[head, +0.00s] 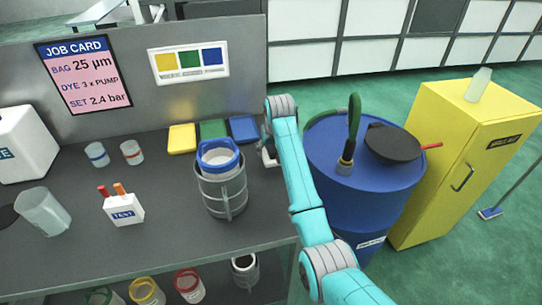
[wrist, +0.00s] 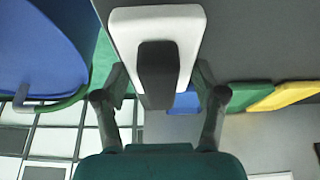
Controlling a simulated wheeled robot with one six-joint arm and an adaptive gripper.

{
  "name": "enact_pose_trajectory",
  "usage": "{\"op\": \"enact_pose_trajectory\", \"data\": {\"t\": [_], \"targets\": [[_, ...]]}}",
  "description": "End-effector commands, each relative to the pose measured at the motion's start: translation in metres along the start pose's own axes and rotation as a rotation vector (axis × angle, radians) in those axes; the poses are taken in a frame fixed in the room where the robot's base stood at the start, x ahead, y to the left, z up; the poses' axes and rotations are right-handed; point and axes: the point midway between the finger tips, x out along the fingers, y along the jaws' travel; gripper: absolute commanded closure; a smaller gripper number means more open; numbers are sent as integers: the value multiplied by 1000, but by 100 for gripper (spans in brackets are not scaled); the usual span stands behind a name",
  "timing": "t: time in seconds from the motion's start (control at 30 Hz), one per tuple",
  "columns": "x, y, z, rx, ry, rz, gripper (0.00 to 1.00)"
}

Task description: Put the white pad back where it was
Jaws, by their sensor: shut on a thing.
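The white pad (wrist: 125,32) with a dark block (wrist: 157,75) on its face sits between the fingers of my gripper (wrist: 160,82) in the wrist view. My gripper is shut on it. In the head view my gripper (head: 268,152) is at the bench's right edge, just right of the blue pad, and is partly hidden by my arm. A yellow pad (head: 182,138), a green pad (head: 213,129) and a blue pad (head: 243,129) lie in a row at the back of the bench. Whether the white pad touches the bench cannot be told.
A metal basket (head: 225,192) with a blue-rimmed container (head: 218,157) stands in front of the pads. A panel sign (head: 188,63) shows yellow, green and blue squares.

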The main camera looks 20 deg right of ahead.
Motion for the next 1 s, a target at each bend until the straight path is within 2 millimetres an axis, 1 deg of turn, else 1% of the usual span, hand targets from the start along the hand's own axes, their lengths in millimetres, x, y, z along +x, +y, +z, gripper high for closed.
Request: {"op": "enact_pose_trajectory", "data": {"t": [0.03,0.1,0.2,0.57,0.6,0.67,1.0], "targets": [[9,0,5,0,-5,0,63],[19,0,9,0,-3,0,63],[28,0,12,0,-1,0,63],[31,0,13,0,-1,0,63],[31,0,13,0,-1,0,20],[30,0,13,0,-1,0,5],[30,0,12,0,0,0,5]]}}
